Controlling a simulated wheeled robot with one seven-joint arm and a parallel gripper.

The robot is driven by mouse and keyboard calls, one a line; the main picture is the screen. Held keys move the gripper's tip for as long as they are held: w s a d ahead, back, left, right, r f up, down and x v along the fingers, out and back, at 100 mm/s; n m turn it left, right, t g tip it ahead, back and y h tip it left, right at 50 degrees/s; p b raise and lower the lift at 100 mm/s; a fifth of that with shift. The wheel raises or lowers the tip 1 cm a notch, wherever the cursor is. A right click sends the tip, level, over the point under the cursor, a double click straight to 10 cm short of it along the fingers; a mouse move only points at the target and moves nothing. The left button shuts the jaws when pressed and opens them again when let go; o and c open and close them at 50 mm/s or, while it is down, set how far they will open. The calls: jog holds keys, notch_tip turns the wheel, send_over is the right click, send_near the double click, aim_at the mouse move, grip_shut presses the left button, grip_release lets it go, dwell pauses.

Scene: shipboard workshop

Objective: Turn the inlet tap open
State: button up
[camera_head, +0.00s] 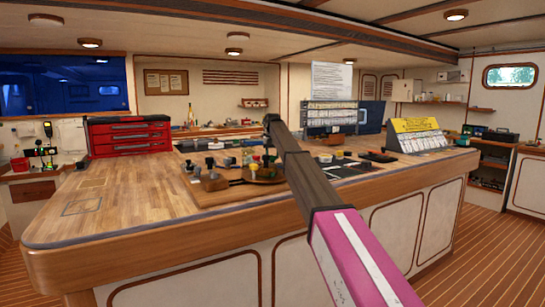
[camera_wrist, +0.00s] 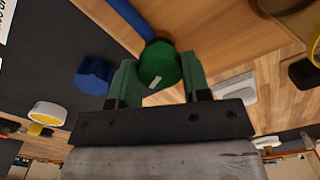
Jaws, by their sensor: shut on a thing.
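In the wrist view, my gripper (camera_wrist: 160,68) has its two green fingers on either side of a round green tap knob (camera_wrist: 157,60) with a short pale mark on it. The fingers are closed on the knob. A blue knob (camera_wrist: 93,76) sits just left of the gripper, and a blue pipe (camera_wrist: 131,18) runs up beyond the green knob. In the head view, my arm reaches over the workbench to a wooden board (camera_head: 210,194) with small fittings. The gripper's fingers and the green knob are too small to make out there.
The wooden workbench (camera_head: 125,200) is bare at its front left. A red tool chest (camera_head: 128,136) stands at its back left. A rack of small bins (camera_head: 330,116) and a yellow-topped case (camera_head: 416,135) stand behind and right. Dark mats lie right of the board.

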jog(key=shift+m, duration=2.2)
jog(key=o, duration=0.9)
jog(key=shift+r, duration=0.15)
notch_tip(320, 180, up, 11)
jog(key=shift+f, duration=0.2)
jog(key=shift+d, duration=0.1)
